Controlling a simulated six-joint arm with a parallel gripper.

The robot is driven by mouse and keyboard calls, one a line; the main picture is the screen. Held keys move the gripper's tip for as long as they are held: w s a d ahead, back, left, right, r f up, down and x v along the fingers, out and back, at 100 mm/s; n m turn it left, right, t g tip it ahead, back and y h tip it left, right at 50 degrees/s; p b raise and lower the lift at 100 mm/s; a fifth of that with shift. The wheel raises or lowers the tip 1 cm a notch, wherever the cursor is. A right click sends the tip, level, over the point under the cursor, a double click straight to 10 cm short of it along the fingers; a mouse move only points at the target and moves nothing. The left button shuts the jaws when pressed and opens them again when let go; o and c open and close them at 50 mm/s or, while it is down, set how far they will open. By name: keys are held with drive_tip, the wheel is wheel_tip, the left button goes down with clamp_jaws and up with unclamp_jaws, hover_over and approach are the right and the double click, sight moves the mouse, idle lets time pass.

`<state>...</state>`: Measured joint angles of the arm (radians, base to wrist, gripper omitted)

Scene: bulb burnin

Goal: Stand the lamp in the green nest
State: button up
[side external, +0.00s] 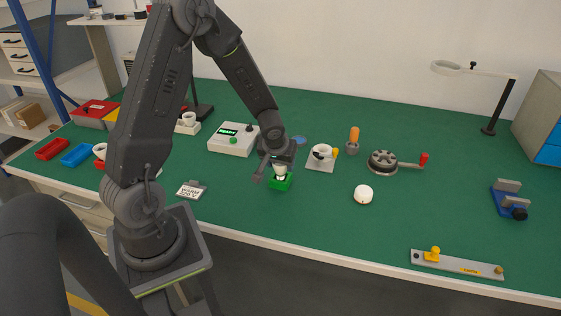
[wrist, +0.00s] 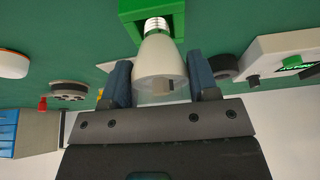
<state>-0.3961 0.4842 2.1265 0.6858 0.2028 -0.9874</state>
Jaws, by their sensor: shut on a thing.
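The lamp (wrist: 158,62) is a white bulb with a silver screw base. My gripper (wrist: 160,82) is shut on its white body, one finger on each side. In the wrist view the screw base points at the green nest (wrist: 132,14), and its threads show in front of the green block. In the side view the lamp (side external: 280,171) is upright right over the green nest (side external: 279,184), below my gripper (side external: 277,163). I cannot tell whether the base is touching or inside the nest.
A control box (side external: 233,139) with a lit green display stands left of the nest. A label card (side external: 191,190) lies at front left.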

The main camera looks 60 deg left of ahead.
drive_tip(key=shift+f, duration=0.6)
idle(0.5)
drive_tip(key=o, duration=1)
drive_tip(key=v, duration=1.4)
drive_tip(key=shift+f, duration=0.1)
